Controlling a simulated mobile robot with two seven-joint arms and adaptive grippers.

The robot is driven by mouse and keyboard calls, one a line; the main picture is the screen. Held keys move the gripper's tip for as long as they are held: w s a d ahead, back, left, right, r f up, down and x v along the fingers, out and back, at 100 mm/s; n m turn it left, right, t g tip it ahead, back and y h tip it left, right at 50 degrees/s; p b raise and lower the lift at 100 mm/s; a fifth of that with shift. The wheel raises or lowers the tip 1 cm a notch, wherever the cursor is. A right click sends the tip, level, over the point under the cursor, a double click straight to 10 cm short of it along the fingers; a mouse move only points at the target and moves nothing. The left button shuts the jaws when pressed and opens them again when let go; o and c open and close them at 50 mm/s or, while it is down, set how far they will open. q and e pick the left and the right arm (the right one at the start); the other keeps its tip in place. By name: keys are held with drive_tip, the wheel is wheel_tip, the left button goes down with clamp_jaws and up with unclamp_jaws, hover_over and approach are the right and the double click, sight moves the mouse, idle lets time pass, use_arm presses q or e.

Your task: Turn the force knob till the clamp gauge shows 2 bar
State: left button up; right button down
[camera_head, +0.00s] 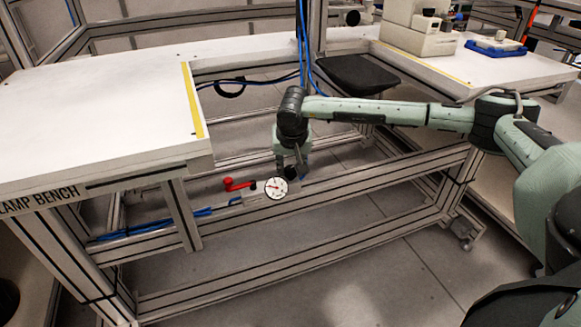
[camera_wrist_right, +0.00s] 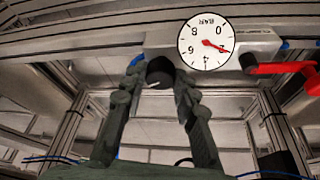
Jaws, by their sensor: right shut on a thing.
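The force knob (camera_wrist_right: 159,71) is black with a white mark, beside the gauge. My right gripper (camera_head: 289,170) reaches down to it, and its two fingers (camera_wrist_right: 161,78) are shut on the knob from both sides. In the head view the knob is hard to make out. My left gripper is not in view.
A red lever (camera_head: 239,184) sits beside the gauge, close to my right gripper. The white clamp bench top (camera_head: 95,115) stands to the left. Blue hoses (camera_head: 150,227) run along the lower frame (camera_head: 330,228). A dark seat-like pad (camera_head: 356,75) is behind my right arm.

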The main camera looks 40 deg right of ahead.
drive_tip(key=shift+n+y, duration=0.3)
drive_tip(key=shift+n, duration=0.3)
drive_tip(key=c, duration=1.2)
unclamp_jaws()
drive_tip(key=v, duration=1.2)
drive_tip(key=shift+s, duration=0.1)
drive_tip(key=shift+f, duration=0.1)
